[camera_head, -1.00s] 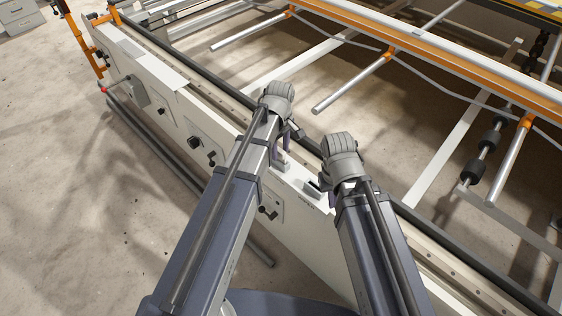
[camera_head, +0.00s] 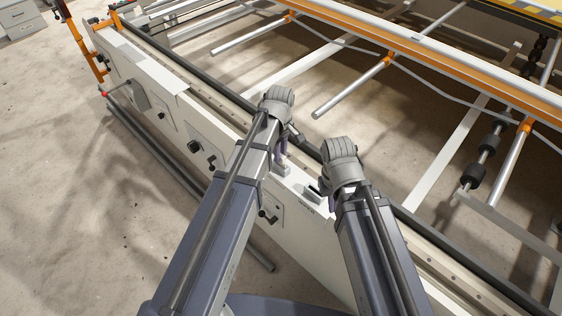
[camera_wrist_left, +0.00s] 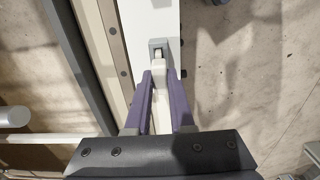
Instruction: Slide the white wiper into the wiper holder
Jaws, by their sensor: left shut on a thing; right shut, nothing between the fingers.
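In the left wrist view, the white wiper (camera_wrist_left: 160,77) sits between the two purple fingers of my left gripper (camera_wrist_left: 161,82), which is shut on it. The wiper's far end meets a small grey wiper holder (camera_wrist_left: 157,43) with a slot, fixed on the white panel. How deep it sits in the slot I cannot tell. In the head view, my left gripper (camera_head: 282,154) points down at the panel, and a small pale block shows just below it. My right gripper (camera_head: 335,201) is shut and empty, mostly hidden behind its wrist, low over the panel to the right.
The long white side panel (camera_head: 231,128) carries knobs and switches. A dark rail (camera_head: 215,88) runs beside it. A dark part (camera_head: 313,191) stands on the panel between the grippers. Silver bars (camera_head: 350,88) and an orange beam (camera_head: 440,60) lie beyond.

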